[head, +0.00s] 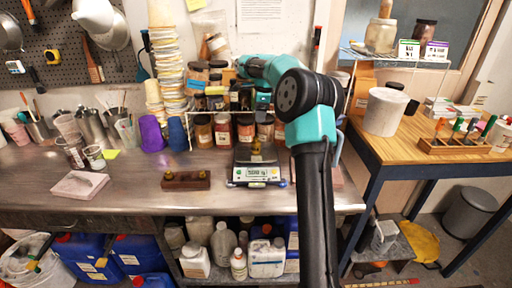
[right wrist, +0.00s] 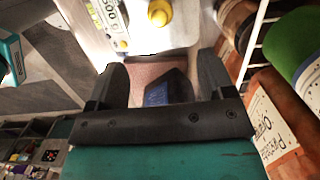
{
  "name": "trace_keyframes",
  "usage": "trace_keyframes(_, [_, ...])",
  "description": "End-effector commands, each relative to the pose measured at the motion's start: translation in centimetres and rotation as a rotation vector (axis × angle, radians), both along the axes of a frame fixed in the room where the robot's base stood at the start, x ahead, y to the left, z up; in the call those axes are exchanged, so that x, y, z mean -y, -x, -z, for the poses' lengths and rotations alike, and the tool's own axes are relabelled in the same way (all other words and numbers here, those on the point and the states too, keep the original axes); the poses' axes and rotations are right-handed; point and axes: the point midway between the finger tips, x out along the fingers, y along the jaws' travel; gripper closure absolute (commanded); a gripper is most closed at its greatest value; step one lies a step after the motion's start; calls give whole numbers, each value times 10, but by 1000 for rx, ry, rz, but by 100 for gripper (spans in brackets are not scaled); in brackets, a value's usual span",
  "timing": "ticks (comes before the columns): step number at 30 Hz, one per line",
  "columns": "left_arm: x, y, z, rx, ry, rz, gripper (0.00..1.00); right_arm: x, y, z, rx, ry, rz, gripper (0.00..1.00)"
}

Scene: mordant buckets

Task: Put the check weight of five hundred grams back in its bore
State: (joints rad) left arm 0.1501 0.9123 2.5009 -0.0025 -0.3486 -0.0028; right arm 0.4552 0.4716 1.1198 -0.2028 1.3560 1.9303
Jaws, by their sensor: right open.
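The brass check weight (head: 256,153) stands on the pan of the bench scale (head: 258,175). It also shows at the top of the right wrist view (right wrist: 160,12), beside the scale's lit display (right wrist: 108,12). My right gripper (head: 262,101) is behind and above the scale. In the right wrist view its fingers (right wrist: 160,85) are apart, with nothing held, and the weight is beyond them. My left gripper is not in view.
Jars (head: 222,130) and a wire rack stand close behind the scale. A stack of cups (head: 172,75) and a purple cup (head: 152,133) stand at the back left. A pinkish slab (head: 80,184) lies far left. The bench between slab and block is clear.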

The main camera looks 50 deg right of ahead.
Motion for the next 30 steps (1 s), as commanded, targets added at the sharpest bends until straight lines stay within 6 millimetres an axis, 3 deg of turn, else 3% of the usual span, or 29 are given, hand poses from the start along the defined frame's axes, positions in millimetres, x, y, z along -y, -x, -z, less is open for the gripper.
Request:
trace_keyframes(13, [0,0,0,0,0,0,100,-6,-6,73,-2,-1,0,25])
trace_keyframes(30, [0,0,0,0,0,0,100,-7,-7,89,-1,0,0,25])
